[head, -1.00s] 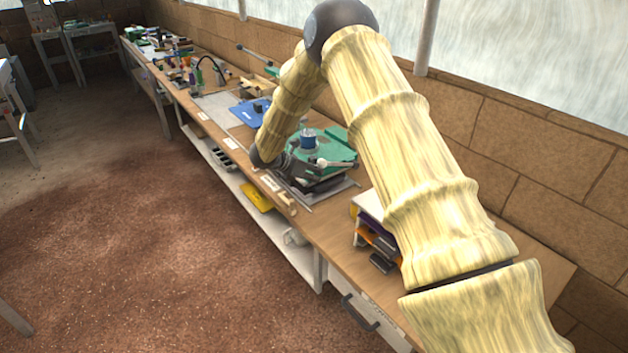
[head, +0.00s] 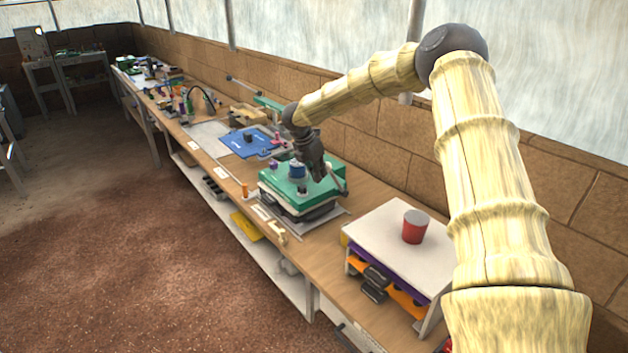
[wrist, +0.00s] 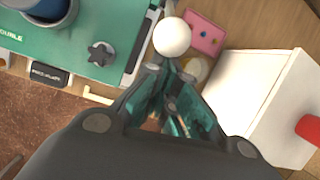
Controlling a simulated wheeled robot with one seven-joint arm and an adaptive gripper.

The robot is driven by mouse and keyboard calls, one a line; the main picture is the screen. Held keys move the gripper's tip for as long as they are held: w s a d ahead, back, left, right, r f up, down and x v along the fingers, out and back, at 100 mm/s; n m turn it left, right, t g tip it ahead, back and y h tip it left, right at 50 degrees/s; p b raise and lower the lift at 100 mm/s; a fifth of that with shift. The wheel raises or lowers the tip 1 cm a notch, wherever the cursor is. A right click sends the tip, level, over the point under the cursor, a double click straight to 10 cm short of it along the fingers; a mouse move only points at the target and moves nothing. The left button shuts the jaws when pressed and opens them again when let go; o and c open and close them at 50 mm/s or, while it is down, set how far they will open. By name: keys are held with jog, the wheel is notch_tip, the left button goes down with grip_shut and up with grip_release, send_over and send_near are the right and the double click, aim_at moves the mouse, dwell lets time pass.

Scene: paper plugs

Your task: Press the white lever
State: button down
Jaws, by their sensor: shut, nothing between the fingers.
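A green machine (head: 327,171) stands on the workbench, with a blue round part (head: 297,170) on top. It also fills the upper left of the wrist view (wrist: 118,20). In the wrist view, a white ball knob (wrist: 172,38), which looks like the white lever's end, sits at the machine's right edge. My gripper (wrist: 169,70) is shut and empty, its tips just short of the knob in the picture; I cannot tell whether they touch. In the head view my gripper (head: 318,174) points down over the machine's right part, and the knob cannot be made out there.
A white shelf unit (head: 385,232) with a red cup (head: 414,227) on top stands right of the machine; its white side (wrist: 262,95) is close to my gripper. A blue mat (head: 240,146) lies beyond the machine. A brick wall (head: 375,140) runs behind the bench.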

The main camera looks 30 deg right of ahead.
jog(key=shift+w+d+r, duration=0.25)
jog(key=shift+d+r, duration=0.55)
jog(key=shift+r, duration=0.1)
jog(key=s+a+f+b, duration=0.1)
jog(key=a+f+b, duration=0.1)
jog(key=a+f, duration=0.15)
jog(key=b+v, duration=0.2)
jog(key=v, duration=0.8)
jog(key=shift+s+d+r+b, duration=0.15)
jog(key=shift+d+r+b, duration=0.1)
jog(key=shift+r+b, duration=0.15)
jog(key=shift+f, duration=0.1)
